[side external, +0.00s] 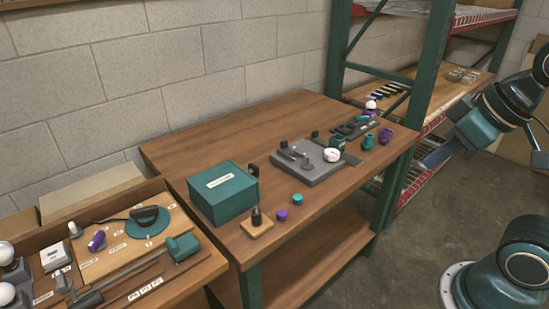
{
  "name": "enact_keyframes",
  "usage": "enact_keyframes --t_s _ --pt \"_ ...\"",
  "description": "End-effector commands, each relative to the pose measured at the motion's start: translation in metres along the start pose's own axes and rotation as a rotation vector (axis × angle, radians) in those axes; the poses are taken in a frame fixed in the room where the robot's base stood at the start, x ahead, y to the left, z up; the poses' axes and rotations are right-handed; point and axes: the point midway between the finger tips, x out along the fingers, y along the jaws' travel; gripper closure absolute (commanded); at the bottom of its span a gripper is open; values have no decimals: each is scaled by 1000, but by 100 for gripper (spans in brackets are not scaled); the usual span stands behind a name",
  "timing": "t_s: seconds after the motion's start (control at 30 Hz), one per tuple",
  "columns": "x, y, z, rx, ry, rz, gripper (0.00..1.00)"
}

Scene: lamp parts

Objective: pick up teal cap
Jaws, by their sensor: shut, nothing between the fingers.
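A small teal cap (297,199) stands on the wooden table near its front edge. A small purple cap (282,214) is beside it, to the left and nearer the viewer. My gripper (434,158) is at the right, off the table's right side and well apart from the teal cap. It is shut and holds nothing; its fingertips are small in this view.
A teal box (223,193) and a small wooden block with a dark post (256,222) stand left of the caps. A grey fixture (306,161) is behind them. A green shelf post (425,60) rises behind.

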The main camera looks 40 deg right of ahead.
Motion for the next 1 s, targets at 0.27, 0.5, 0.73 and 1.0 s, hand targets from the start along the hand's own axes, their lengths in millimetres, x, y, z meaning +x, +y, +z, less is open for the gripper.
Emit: enact_keyframes --t_s 0.27,0.5,0.73,1.0 --pt "0 0 0 0 0 0 100" --pt "0 0 0 0 0 0 59" --pt "0 0 0 0 0 0 51" --pt "1 0 -6 -25 -9 0 51"
